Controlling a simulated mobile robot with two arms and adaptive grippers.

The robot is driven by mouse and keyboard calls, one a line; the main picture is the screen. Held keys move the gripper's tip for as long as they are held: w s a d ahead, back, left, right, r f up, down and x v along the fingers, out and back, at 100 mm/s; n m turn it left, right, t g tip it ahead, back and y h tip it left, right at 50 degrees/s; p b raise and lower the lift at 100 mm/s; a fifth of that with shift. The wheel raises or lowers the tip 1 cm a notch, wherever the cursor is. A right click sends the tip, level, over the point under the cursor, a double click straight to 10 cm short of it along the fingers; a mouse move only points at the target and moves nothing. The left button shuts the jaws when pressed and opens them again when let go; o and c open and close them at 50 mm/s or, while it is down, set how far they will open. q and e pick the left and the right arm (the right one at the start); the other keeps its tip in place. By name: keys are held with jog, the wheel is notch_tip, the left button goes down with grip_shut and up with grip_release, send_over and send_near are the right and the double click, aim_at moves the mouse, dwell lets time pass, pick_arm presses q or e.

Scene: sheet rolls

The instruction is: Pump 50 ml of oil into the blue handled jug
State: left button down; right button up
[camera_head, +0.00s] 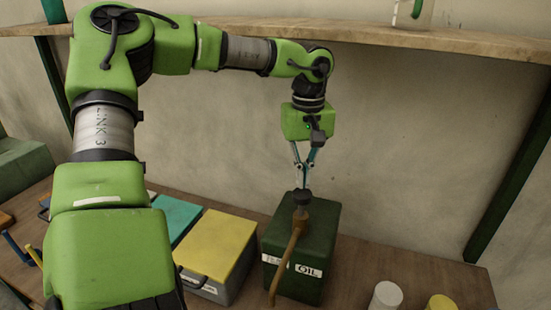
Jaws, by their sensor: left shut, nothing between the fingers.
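The dark green oil box (322,240) stands on the bench and bears an "OIL" label. On its top is a dark pump knob (302,197) with a brown spout (286,262) that runs down over the front. My left gripper (302,186) points down right above the knob, its fingers shut and empty; I cannot tell whether the tips touch the knob. I cannot make out a blue handled jug. A blue bar-like piece (16,246) shows at the left edge, but I cannot tell what it belongs to. My right gripper is out of view.
A yellow-lidded box (216,245) and a teal-lidded box (178,217) stand left of the oil box. A white-topped container (387,295) and a yellow-topped one (440,302) are at the lower right. A wooden shelf (440,40) runs above, holding a green-handled vessel (408,12).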

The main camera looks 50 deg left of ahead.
pick_arm(q)
notch_tip(320, 180, up, 6)
jog(key=p, duration=0.3)
jog(key=shift+f+p, duration=0.15)
jog(key=shift+p, duration=0.2)
dwell(0.3)
